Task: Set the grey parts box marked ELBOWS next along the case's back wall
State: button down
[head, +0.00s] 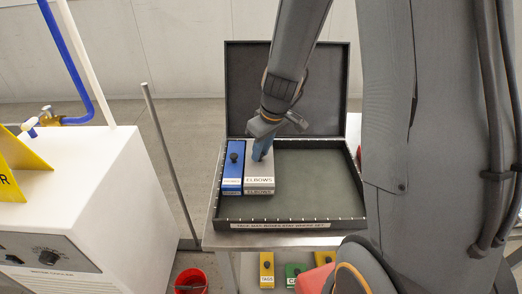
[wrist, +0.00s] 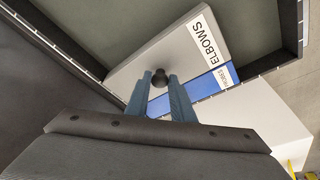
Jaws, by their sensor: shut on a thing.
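The grey parts box marked ELBOWS (head: 260,184) is in the open case (head: 320,221), just right of a blue box (head: 232,178) at the case's left end. The two look side by side. My gripper (head: 262,150) is over the grey box's far end. In the wrist view my gripper (wrist: 160,84) has its blue fingers on either side of the black knob on the grey box (wrist: 190,58). The blue box (wrist: 190,94) shows along its edge there. Whether the grey box rests on the case floor or hangs just above it I cannot tell.
The case's floor right of the grey box is bare. Its lid (head: 335,90) stands open at the back. Yellow (head: 267,268) and green (head: 292,270) boxes lie below the table's front. A metal post (head: 165,160) and a white machine (head: 90,200) stand left.

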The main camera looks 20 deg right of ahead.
aim_at(266, 164)
jog(key=shift+f+b, duration=0.3)
jog(key=shift+b, duration=0.1)
dwell(0.5)
jog(key=c, duration=1.5)
grip_release()
jog(key=shift+o, duration=0.2)
jog(key=v, duration=0.8)
jog(key=shift+f, duration=0.1)
jog(key=s+a+f+m+g+h, duration=0.1)
jog(key=s+m, duration=0.4)
jog(key=s, duration=1)
jog(key=shift+f+g, duration=0.4)
jog(key=shift+f, duration=0.25)
